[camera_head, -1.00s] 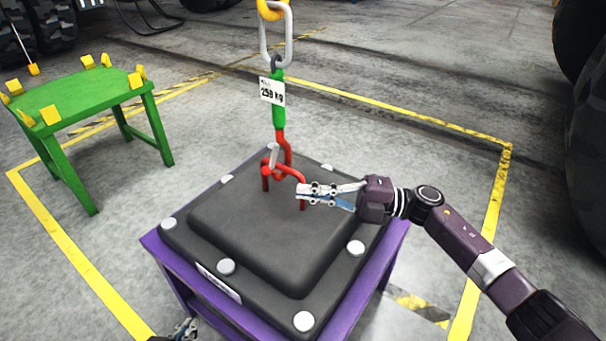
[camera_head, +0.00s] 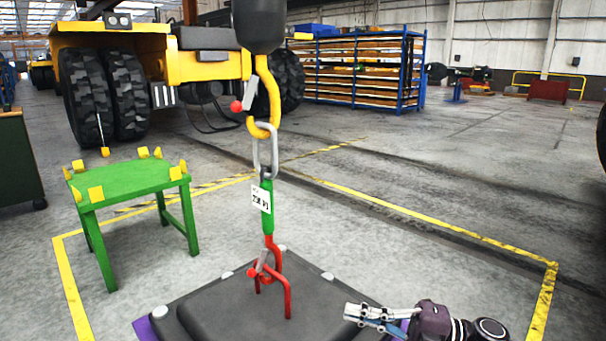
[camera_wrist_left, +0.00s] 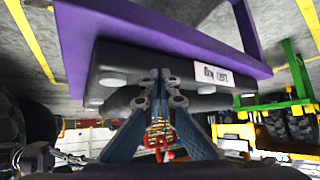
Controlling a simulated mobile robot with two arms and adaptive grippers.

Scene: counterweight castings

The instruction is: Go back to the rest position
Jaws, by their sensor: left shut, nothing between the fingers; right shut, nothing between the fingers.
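My right gripper (camera_head: 366,317) is in the head view at the lower right, beside the dark counterweight casting (camera_head: 225,312). Its fingers are shut and empty, apart from the red lifting hook (camera_head: 272,272). The hook hangs from a green load scale (camera_head: 267,212) with a label and meets the red handle on top of the casting. My left gripper (camera_wrist_left: 160,90) shows only in the left wrist view, shut and empty. There the casting (camera_wrist_left: 125,62) and its purple stand (camera_wrist_left: 170,30) appear tilted close to the fingers; I cannot tell the gap.
A green table (camera_head: 128,180) with yellow corner blocks stands to the left. A crane hook (camera_head: 262,120) and chain link hang above the casting. A yellow truck (camera_head: 150,60) and a blue rack (camera_head: 365,70) stand behind. Yellow floor lines surround open floor at right.

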